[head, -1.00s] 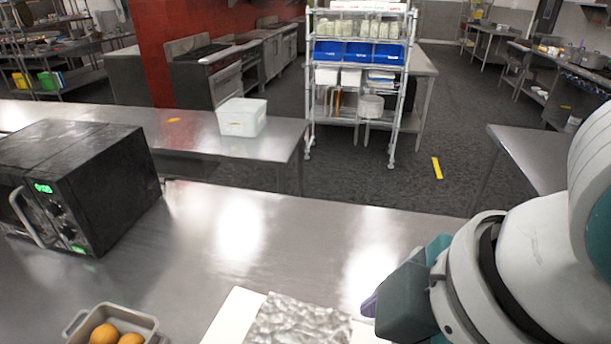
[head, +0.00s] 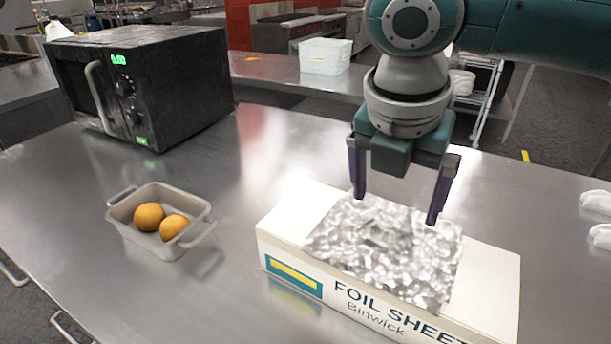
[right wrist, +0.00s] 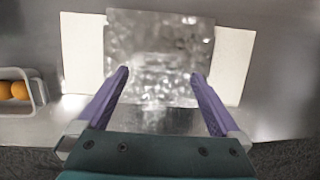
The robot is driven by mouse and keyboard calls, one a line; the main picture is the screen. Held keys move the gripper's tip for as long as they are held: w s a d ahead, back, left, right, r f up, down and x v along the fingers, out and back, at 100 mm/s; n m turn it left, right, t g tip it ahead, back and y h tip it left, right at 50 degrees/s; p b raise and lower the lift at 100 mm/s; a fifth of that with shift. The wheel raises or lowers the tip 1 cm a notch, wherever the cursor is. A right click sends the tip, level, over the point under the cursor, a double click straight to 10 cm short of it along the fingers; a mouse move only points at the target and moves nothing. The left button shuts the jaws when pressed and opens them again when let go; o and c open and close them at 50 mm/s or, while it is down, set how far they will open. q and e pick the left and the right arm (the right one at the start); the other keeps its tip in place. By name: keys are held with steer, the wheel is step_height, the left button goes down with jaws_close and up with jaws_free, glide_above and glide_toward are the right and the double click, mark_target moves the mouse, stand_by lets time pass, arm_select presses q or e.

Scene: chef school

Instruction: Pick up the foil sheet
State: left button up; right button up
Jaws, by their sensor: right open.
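The foil sheet (head: 385,255) is a crinkled silver square lying on top of a white box (head: 490,285) labelled "FOIL SHEET Binwick". It also shows in the right wrist view (right wrist: 158,50), with the white box (right wrist: 82,55) out to both sides of it. My right gripper (head: 397,208) is open, pointing down over the far part of the foil, its purple fingers spread apart. In the right wrist view the fingertips (right wrist: 158,74) overlap the foil with nothing gripped between them. Whether they touch it I cannot tell. My left gripper is not in view.
A grey tray (head: 122,212) with two oranges (head: 149,216) stands left of the box. A black microwave (head: 165,75) is at the back left. White items (head: 597,202) lie at the right edge. The steel counter (head: 90,265) is clear around the tray.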

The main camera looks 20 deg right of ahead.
mark_target(389, 227)
steer(key=x, duration=0.6)
steer(key=shift+a, duration=0.15)
steer(key=c, duration=1.3)
